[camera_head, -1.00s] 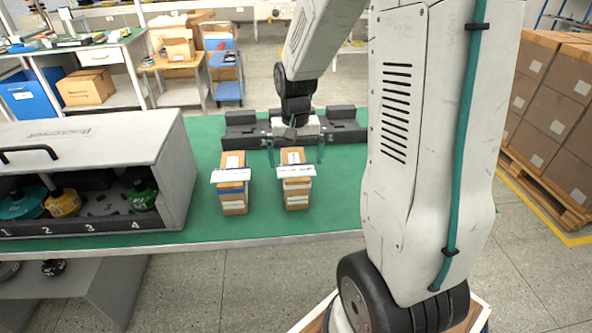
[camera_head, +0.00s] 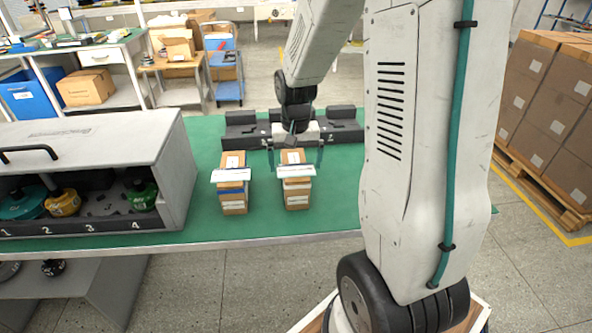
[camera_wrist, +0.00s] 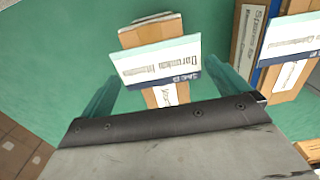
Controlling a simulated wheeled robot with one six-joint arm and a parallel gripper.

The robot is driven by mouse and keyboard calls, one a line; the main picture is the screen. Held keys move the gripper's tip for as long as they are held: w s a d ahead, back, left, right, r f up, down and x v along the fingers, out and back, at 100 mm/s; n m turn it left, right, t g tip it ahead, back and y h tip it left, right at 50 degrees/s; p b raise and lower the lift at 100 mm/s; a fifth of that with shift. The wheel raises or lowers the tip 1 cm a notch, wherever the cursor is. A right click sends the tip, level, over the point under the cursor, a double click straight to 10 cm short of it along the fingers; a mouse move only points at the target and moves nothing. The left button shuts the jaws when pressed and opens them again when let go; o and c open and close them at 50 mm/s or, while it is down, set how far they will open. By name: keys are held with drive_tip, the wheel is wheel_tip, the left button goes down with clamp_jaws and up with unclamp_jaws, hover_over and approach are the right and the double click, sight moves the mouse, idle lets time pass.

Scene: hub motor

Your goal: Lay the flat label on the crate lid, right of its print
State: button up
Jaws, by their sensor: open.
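Two narrow cardboard boxes lie side by side on the green table, each with a white card across it. The left one has a card (camera_head: 231,175); the right one has a card (camera_head: 296,171). My gripper (camera_head: 295,163) is open over the right box, with a teal finger on each side. In the wrist view the open fingers (camera_wrist: 165,82) flank a white printed card (camera_wrist: 155,62) with a dark blue strip; nothing is visibly clamped. Which card is the flat label I cannot tell. A grey case (camera_head: 100,125) at left has faint print and a black handle on top.
The grey case holds hub motors in numbered bays. A dark fixture (camera_head: 245,130) stands behind the boxes. In the wrist view the other box (camera_wrist: 290,75) lies close at right. Stacked cartons (camera_head: 550,100) stand off the table at right. Green table in front is clear.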

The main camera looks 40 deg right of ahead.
sight(298, 166)
drive_tip(key=c, duration=0.8)
drive_tip(key=shift+o, duration=0.2)
drive_tip(key=shift+r, duration=0.1)
drive_tip(key=shift+r, duration=0.6)
drive_tip(key=r, duration=0.1)
drive_tip(key=d+r, duration=0.1)
drive_tip(key=r, duration=0.1)
drive_tip(key=shift+w, duration=0.15)
drive_tip(key=w+d, duration=0.2)
drive_tip(key=d, duration=0.5)
drive_tip(key=w+d+r, duration=0.1)
drive_tip(key=w+d, duration=0.2)
drive_tip(key=d, duration=0.4)
drive_tip(key=shift+d, duration=0.1)
